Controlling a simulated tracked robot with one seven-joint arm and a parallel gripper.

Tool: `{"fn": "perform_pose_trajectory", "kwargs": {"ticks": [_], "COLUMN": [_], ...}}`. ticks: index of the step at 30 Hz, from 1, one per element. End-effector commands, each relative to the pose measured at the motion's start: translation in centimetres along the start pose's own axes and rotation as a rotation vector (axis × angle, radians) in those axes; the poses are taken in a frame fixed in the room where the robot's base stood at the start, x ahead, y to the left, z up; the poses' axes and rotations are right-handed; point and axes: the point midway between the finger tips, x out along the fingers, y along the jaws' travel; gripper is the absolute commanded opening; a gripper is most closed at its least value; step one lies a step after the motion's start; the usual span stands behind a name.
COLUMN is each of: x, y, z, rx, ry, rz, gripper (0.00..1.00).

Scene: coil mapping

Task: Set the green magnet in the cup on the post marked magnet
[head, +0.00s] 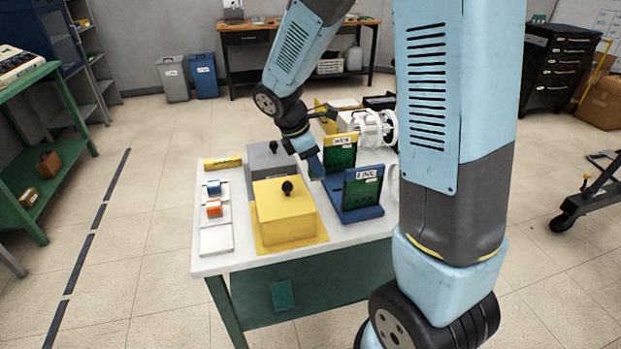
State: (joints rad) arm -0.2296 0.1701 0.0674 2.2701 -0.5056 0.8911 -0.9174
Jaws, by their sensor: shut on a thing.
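My gripper (316,170) is above the white table, between the yellow box (284,220) and the blue stand with an upright panel (362,192). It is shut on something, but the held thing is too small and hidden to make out. I cannot pick out the green magnet anywhere. The front pad (216,241) is empty. I cannot make out a cup or a post marked magnet; my arm covers part of the table's right side.
A grey box (262,160) with a black knob stands behind the yellow box, which also has a knob. A green panel (340,152) stands behind the blue one. A white ring-shaped frame (376,130) is at the back right. Floor left of the table is clear.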

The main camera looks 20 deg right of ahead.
Motion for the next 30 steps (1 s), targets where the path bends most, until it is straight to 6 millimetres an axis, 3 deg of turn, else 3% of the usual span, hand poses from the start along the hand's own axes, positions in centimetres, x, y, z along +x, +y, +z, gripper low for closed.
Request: {"fn": "perform_pose_trajectory", "kwargs": {"ticks": [9,17,24,30], "x": [3.2,4.2,6.8,7.0], "y": [2.9,3.6,3.7,3.8], "z": [-1.2,-1.5,-2.6,-2.7], "rx": [0.0,0.001,0.0,0.001], "ry": [0.0,0.001,0.0,0.001], "rz": [0.0,0.0,-0.001,0.001], "gripper": [0.0,0.0,0.0,0.0]}}
